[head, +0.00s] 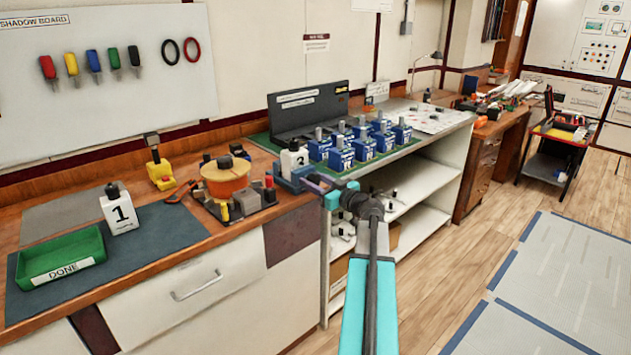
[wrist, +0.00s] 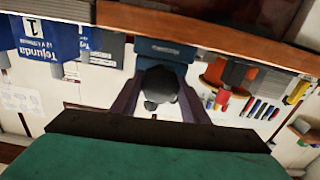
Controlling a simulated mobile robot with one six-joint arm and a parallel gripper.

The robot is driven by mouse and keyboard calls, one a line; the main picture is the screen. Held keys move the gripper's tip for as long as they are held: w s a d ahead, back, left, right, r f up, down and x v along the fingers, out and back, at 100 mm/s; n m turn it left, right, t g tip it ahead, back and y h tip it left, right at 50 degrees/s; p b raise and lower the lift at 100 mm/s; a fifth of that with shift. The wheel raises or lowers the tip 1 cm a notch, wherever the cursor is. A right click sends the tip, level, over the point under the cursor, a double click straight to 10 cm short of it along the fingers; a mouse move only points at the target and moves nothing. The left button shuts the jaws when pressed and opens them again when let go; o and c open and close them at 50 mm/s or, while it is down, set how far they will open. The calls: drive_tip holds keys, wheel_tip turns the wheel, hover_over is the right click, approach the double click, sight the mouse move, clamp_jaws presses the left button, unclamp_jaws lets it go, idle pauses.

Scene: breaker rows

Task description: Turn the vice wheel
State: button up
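My gripper (head: 312,183) is at the vice from the right. In the wrist view my gripper (wrist: 162,80) has its two fingers apart, one on each side of the dark part, with light gaps showing. In the head view the wheel is hidden or too small to make out.
Blue boxes (head: 341,155) stand on a green mat right behind my gripper. An orange round device (head: 225,178) is left of the vice. A white shelf (head: 425,195) is below right.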

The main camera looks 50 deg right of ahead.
drive_tip(key=shift+f+b, duration=0.15)
drive_tip(key=shift+b, duration=0.75)
drive_tip(key=shift+m+b, duration=0.4)
drive_tip(key=shift+b, duration=0.1)
drive_tip(key=o, duration=1.1)
drive_tip(key=shift+c, duration=0.2)
drive_tip(key=shift+s, duration=0.15)
drive_tip(key=s+a+b, duration=0.1)
drive_tip(key=s, duration=1.2)
drive_tip(key=shift+s+b, duration=0.3)
drive_tip(key=shift+b, duration=0.05)
